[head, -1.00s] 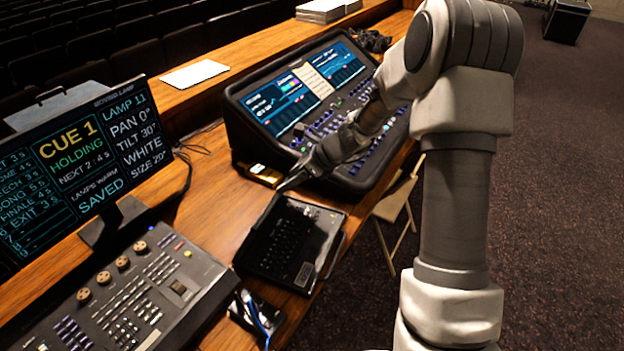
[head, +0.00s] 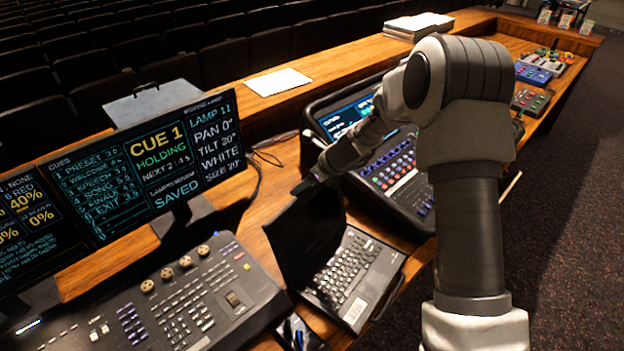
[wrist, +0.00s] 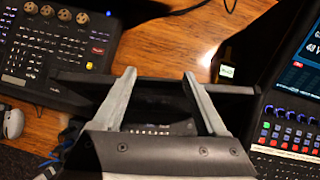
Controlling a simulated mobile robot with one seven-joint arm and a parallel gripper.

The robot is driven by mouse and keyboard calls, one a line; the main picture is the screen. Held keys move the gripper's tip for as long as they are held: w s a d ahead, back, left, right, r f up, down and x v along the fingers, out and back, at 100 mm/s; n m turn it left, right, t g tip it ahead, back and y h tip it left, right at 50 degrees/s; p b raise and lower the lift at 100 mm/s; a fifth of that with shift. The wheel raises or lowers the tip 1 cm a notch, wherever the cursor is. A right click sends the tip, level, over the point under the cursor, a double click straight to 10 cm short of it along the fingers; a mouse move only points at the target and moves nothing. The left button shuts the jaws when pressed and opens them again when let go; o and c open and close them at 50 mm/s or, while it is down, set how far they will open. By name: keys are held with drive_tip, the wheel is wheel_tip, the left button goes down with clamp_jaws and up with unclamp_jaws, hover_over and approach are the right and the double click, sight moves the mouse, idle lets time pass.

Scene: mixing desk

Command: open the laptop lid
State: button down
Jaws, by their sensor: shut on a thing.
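The dark laptop stands on the wooden desk in the middle of the head view. Its lid (head: 303,238) is raised, with the dark screen showing, and its keyboard base (head: 350,272) is uncovered. My gripper (head: 302,187) is at the top edge of the lid. In the wrist view the two grey fingers of my gripper (wrist: 159,76) sit at the dark lid edge (wrist: 160,85), one at each side of the held stretch. The gripper is shut on the lid. Part of the keyboard shows between the fingers; the exact contact is hard to see.
A control desk with keys (head: 180,300) lies left of the laptop, below a cue monitor (head: 165,150). A mixing console (head: 390,180) stands close on the right. A white sheet (head: 278,82) lies on the rear ledge. Small items and a blue cable lie near the laptop's front corner.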

drive_tip(key=shift+w+a+r+p, duration=0.3)
drive_tip(key=shift+w+a, duration=0.15)
drive_tip(key=shift+a, duration=0.15)
drive_tip(key=shift+c, duration=1.8)
unclamp_jaws()
drive_tip(key=o, duration=0.4)
drive_tip(key=shift+s+f, duration=0.1)
drive_tip(key=shift+c, duration=0.2)
drive_tip(key=shift+d+f, duration=0.1)
drive_tip(key=shift+f, duration=0.05)
drive_tip(key=b+v, duration=0.1)
drive_tip(key=v, duration=1.6)
drive_tip(key=shift+r+b, duration=0.3)
drive_tip(key=shift+r, duration=0.15)
